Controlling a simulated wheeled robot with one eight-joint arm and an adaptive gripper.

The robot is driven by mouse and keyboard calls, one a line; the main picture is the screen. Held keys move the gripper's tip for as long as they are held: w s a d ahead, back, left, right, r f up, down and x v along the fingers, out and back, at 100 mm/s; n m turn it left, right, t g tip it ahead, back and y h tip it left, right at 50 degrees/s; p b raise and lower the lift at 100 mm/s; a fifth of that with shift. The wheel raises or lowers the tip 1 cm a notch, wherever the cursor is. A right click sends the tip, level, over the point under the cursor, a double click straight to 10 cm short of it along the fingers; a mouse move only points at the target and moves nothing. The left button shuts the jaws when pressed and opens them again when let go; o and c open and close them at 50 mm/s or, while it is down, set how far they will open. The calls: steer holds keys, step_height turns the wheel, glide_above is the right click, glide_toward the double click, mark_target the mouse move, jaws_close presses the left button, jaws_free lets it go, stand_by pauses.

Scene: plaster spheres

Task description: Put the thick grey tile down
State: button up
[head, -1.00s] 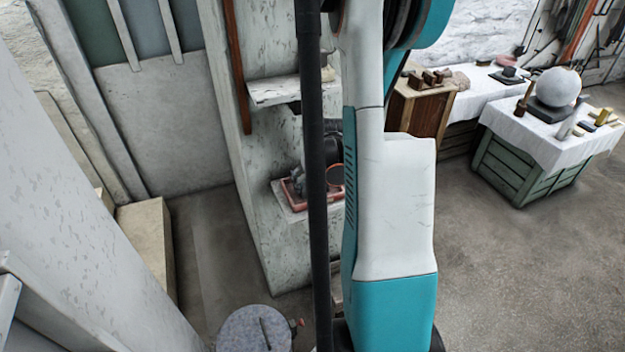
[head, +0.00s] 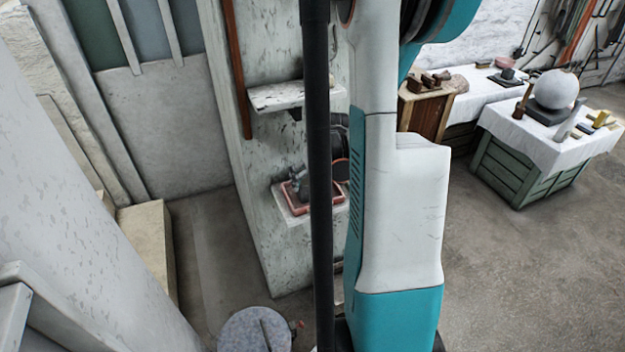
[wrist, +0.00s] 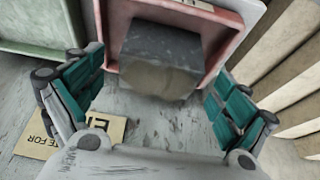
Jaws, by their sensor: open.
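The thick grey tile (wrist: 165,55) is a dark grey block with a paler, brownish near face. In the wrist view it is at the top middle, at the pink-red tray (wrist: 232,55), and it covers part of the tray's near rim. I cannot tell how it rests there. My gripper (wrist: 160,92) is open, with one teal-padded finger on each side of the tile and a gap visible at both sides. In the head view the tray (head: 283,193) is on a lower wall shelf (head: 292,216), with grey shapes in it that I cannot tell apart.
A green container (wrist: 40,30) is at the upper left of the wrist view, and a lettered tan card (wrist: 102,126) lies below it. Pale wooden slats (wrist: 285,75) are at the right. In the head view, an upper shelf (head: 275,97) juts out above the tray.

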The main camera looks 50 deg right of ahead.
steer(key=p+v, duration=0.2)
steer(key=v, duration=0.5)
steer(key=shift+r, duration=0.15)
steer(key=shift+a, duration=0.1)
